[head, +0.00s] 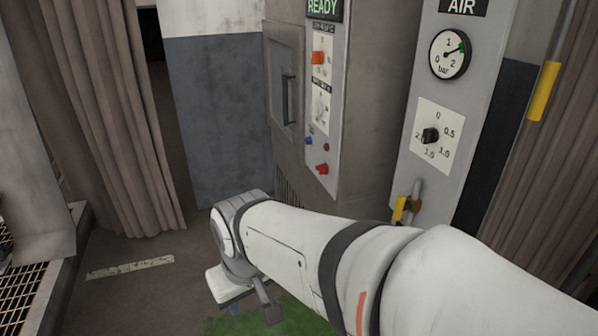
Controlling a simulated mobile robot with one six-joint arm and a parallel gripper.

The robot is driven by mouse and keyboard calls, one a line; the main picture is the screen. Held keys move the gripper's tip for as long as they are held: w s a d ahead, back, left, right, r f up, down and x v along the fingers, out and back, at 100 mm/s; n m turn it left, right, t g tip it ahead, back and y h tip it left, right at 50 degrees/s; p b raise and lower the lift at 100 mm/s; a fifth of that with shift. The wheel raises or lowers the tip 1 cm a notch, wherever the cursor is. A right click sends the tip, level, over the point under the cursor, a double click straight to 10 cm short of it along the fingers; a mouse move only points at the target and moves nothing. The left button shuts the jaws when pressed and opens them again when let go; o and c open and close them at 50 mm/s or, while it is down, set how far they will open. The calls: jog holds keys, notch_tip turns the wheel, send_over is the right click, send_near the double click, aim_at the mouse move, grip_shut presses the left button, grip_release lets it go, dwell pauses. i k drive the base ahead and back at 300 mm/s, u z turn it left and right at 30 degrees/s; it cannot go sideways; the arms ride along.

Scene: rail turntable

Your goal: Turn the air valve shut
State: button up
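The AIR panel (404,165) is a tall grey plate at the right of the head view. At its foot is a metal fitting (416,192) with a yellow lever (400,208), seemingly the air valve; the lever slants close to upright. My arm hides what lies below it. Above are a round pressure gauge (450,54), its needle pointing up and right to a green mark, and a black knob (430,136) on a white numbered dial. My gripper (250,308) hangs low at the left end of my arm, well away from the lever. Its opening cannot be made out.
A cabinet (370,90) carries a control panel (325,150) with a READY sign, orange and red knobs. A yellow piece (543,91) sits on a pipe at right. Brown curtains (130,120) hang on both sides. A metal grating (20,285) is at left. Open floor (150,245) lies left of my gripper.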

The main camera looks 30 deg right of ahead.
aim_at(401, 206)
jog(key=u, duration=0.15)
jog(key=k, duration=0.9)
jog(key=z, duration=0.7)
jog(key=i, duration=1)
jog(key=z, duration=0.05)
